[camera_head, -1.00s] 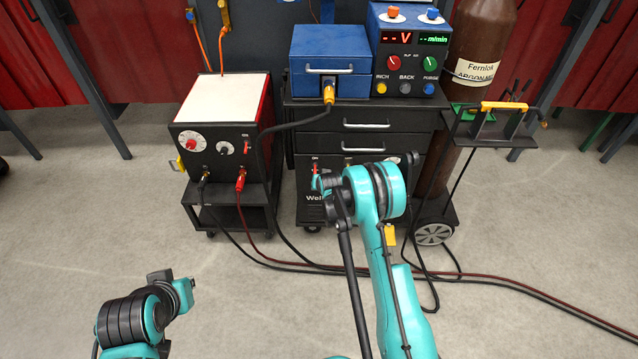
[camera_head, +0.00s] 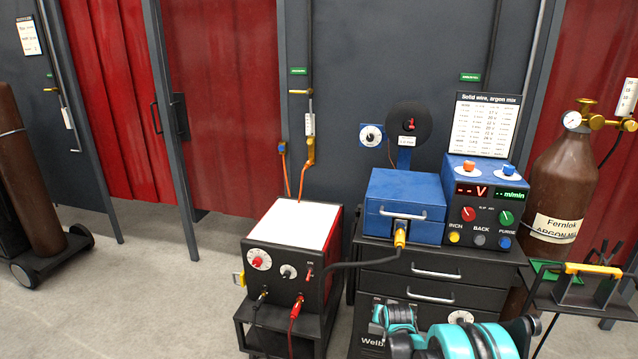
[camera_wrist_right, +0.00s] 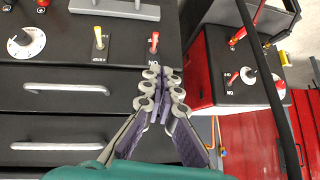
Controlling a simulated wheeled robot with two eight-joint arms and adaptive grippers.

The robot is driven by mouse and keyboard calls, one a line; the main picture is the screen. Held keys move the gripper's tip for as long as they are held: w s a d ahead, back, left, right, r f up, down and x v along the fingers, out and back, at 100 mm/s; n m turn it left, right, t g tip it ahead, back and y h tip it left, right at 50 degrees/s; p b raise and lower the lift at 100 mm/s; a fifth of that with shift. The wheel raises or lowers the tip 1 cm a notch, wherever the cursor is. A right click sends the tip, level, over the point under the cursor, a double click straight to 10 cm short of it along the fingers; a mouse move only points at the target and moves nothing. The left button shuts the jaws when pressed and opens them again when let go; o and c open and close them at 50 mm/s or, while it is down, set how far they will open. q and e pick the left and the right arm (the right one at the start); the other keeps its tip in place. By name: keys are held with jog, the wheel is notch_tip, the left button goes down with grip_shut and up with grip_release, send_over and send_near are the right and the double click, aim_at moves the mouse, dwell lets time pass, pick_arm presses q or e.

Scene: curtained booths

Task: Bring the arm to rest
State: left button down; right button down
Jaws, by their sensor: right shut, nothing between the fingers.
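My right arm (camera_head: 470,342) shows as teal and black links at the bottom right of the head view, in front of the dark drawer cabinet (camera_head: 433,267). My right gripper (camera_wrist_right: 160,88) shows in the right wrist view. Its fingers are closed together with nothing between them. It appears in front of the cabinet's panel, which carries a dial (camera_wrist_right: 27,43), a yellow switch (camera_wrist_right: 100,40) and a red switch (camera_wrist_right: 154,43). I cannot tell the gap to the panel. My left gripper is outside both current views.
A black power unit (camera_head: 270,262) with a white top stands left of the cabinet. A blue box (camera_head: 404,207) and a control unit (camera_head: 487,205) sit on the cabinet. A brown gas cylinder (camera_head: 562,185) stands at the right.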

jog(key=s+a+r+n, duration=0.2)
jog(key=s+r, duration=1.6)
jog(key=s, duration=0.1)
jog(key=s+a+f+n+g, duration=0.1)
jog(key=s, duration=1.9)
jog(key=shift+s+a+g+y, duration=0.3)
jog(key=shift+s+a, duration=0.05)
jog(key=shift+s, duration=0.05)
